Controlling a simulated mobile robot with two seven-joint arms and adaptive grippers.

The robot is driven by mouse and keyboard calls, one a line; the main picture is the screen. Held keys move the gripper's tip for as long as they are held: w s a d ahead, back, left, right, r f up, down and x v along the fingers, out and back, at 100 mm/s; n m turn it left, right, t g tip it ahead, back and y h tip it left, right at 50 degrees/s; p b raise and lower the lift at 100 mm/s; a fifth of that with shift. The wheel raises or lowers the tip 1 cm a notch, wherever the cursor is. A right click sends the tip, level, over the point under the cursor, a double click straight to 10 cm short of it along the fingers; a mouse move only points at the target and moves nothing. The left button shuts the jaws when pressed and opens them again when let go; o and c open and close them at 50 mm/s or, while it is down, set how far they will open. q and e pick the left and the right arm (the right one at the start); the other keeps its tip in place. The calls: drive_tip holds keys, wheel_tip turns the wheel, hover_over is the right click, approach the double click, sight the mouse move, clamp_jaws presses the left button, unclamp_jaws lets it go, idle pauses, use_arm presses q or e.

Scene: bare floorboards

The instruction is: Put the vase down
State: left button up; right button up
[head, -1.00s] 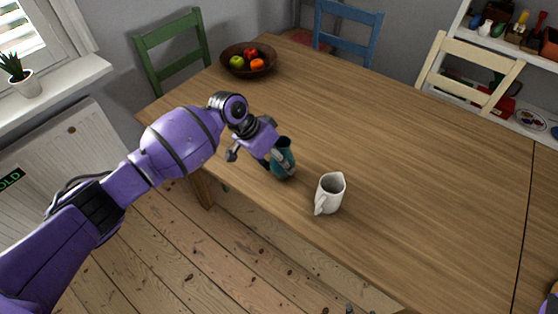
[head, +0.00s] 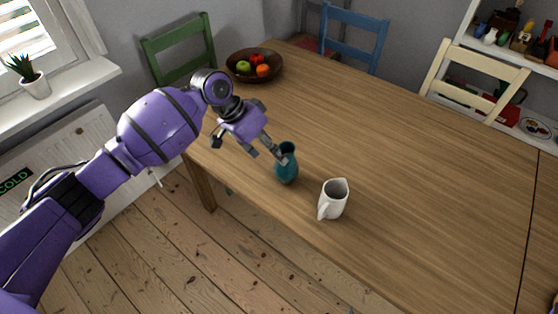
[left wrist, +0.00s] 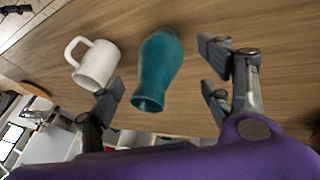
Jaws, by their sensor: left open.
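The teal vase (head: 287,168) stands upright on the wooden table (head: 400,170), close to its near left edge. It also shows in the left wrist view (left wrist: 160,65), between and beyond my fingers. My left gripper (head: 266,152) is open, beside the upper left of the vase. In the left wrist view my left gripper (left wrist: 165,90) has its fingers spread wide, with nothing held between them. My right gripper is not in view.
A white jug (head: 333,199) stands just right of the vase. A dark bowl of fruit (head: 238,75) is at the far left end of the table. Green (head: 180,47), blue (head: 352,38) and cream (head: 478,80) chairs stand around the table. The middle and right of the tabletop are clear.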

use_arm(q)
drive_tip(key=v, duration=0.4)
drive_tip(key=shift+f, duration=0.1)
